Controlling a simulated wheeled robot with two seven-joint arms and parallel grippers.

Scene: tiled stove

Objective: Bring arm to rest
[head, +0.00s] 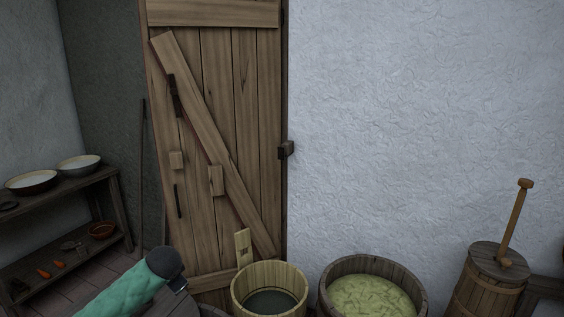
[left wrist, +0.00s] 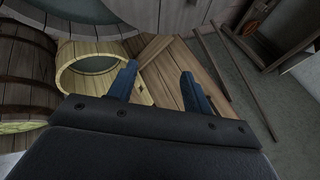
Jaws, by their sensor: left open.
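My left gripper (left wrist: 159,68) shows in the left wrist view with its two dark blue fingers apart and nothing between them. Behind the fingers are wooden door planks and a pale wooden bucket (left wrist: 64,70), whose rim is close to the left finger in the picture. In the head view a teal link of my left arm (head: 118,290) with a dark end comes in at the lower left, in front of the door's foot. The left fingers cannot be made out there. My right gripper is in neither view.
A plank door (head: 220,130) stands in the middle. Before the wall are a bucket with a handle (head: 243,247), a tub of yellow-green contents (head: 328,292) and a churn (head: 484,292). A shelf (head: 75,190) with bowls is at left. The wall above the tubs is clear.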

